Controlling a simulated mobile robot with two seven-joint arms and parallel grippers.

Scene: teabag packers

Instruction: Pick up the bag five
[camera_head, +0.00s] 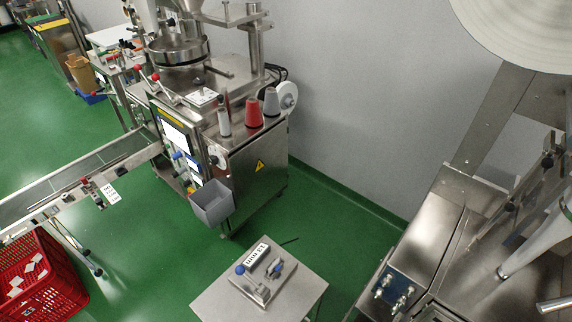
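Several small white packets, which look like tea bags, lie in the red crate (62,291) at the lower left. One packet (35,262) lies near the crate's back, and another (15,291) lies further forward. I cannot tell which is bag five, as no number on them is readable. Neither of my grippers is in view.
A conveyor (75,180) runs from the packing machine (255,150) above the crate. A grey bin (212,203) hangs on the machine's front. A small metal table (215,303) with a device (262,272) stands at the bottom centre. Green floor (150,260) is clear between crate and table.

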